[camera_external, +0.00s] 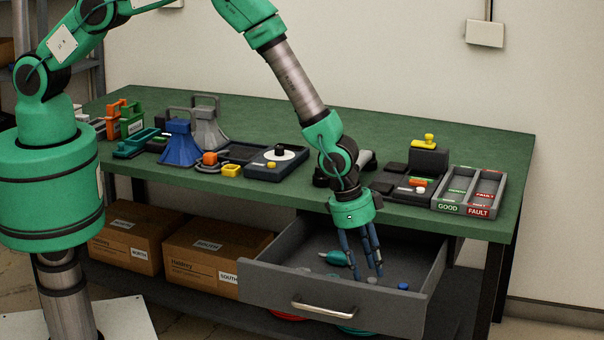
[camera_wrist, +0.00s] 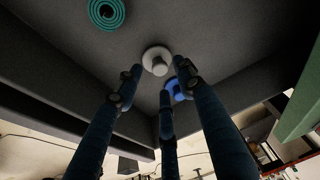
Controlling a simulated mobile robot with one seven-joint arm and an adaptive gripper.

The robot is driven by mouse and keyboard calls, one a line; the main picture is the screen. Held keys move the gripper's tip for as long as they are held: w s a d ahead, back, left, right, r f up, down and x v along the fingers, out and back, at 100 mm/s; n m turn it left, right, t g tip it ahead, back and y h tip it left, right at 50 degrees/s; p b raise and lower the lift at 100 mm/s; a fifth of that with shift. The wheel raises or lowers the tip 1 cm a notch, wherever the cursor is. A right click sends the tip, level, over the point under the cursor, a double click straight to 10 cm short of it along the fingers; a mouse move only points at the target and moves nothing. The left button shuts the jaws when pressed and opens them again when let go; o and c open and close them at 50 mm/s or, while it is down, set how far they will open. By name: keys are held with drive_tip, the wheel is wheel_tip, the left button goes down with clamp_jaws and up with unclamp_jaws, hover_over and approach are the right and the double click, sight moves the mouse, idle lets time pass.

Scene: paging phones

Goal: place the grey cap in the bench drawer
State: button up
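The bench drawer (camera_external: 335,308) is pulled open under the green bench. The grey cap (camera_external: 371,281) lies on the drawer floor. It also shows in the wrist view (camera_wrist: 158,62), pale and round with a raised knob. My gripper (camera_external: 371,272) points down inside the drawer, right over the grey cap. In the wrist view its three blue fingers (camera_wrist: 160,80) are spread, with the cap between and just beyond the tips. I see no finger closed on it; exact contact is unclear.
A blue cap (camera_external: 403,286) lies close to the right of the grey cap, and a teal coiled piece (camera_external: 335,257) lies to the left. The drawer walls surround my fingers. The green bench top (camera_external: 350,120) holds phone parts and GOOD and FAULT trays (camera_external: 470,190).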

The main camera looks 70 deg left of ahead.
drive_tip(key=v, duration=0.9)
drive_tip(key=shift+p, duration=0.4)
drive_tip(key=shift+r, duration=0.2)
drive_tip(key=a+r+n, duration=0.1)
drive_tip(key=a+r, duration=0.5)
drive_tip(key=r, duration=0.4)
drive_tip(key=a+r+n, duration=0.1)
drive_tip(key=a+r, duration=0.5)
drive_tip(key=r, duration=0.4)
drive_tip(key=s+a+r+n+t, duration=0.1)
drive_tip(key=s+a+r, duration=0.2)
drive_tip(key=a+r, duration=0.5)
drive_tip(key=s+a+r, duration=0.3)
drive_tip(key=a+r, duration=0.3)
drive_tip(key=r, duration=0.3)
drive_tip(key=s+a+r+n+t+y, duration=0.1)
drive_tip(key=s+a+r+n, duration=0.1)
drive_tip(key=s+a+r, duration=1.25)
drive_tip(key=s+a+n, duration=0.1)
drive_tip(key=s+a, duration=0.2)
drive_tip(key=s, duration=0.6)
drive_tip(key=s+a+f, duration=0.1)
drive_tip(key=s+a, duration=0.2)
drive_tip(key=s, duration=0.7)
drive_tip(key=shift+a+f+n+t+y, duration=0.25)
drive_tip(key=shift+a+n+t+y, duration=0.05)
drive_tip(key=shift+n+t, duration=0.1)
